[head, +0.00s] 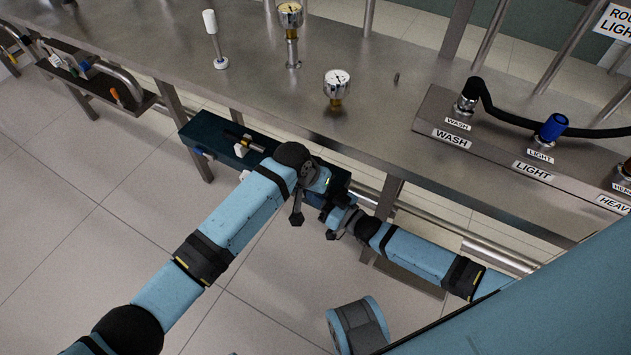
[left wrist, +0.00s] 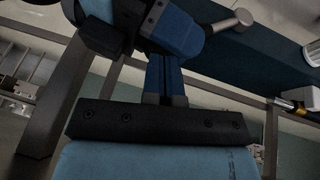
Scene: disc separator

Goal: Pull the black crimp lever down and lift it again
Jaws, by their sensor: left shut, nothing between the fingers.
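A dark handle with a knobbed end (head: 297,210) hangs below my left wrist in the head view. I cannot tell for sure whether it is the black crimp lever. In the left wrist view a short rod with a grey knob (left wrist: 232,21) sticks out of a black and blue body (left wrist: 165,28). My left gripper (left wrist: 165,68) is shut and empty, its blue fingers close to that body; contact is unclear. In the head view my left gripper (head: 322,190) is mostly hidden. My right gripper (head: 342,216) is close beside it; its fingers are not clear.
A dark teal shelf (head: 205,131) under the steel bench (head: 240,82) carries a black rod in a white holder (head: 241,149). Bench legs and pipes stand behind my arms. Labelled WASH and LIGHT fittings (head: 485,135) are at the right. The floor at left is clear.

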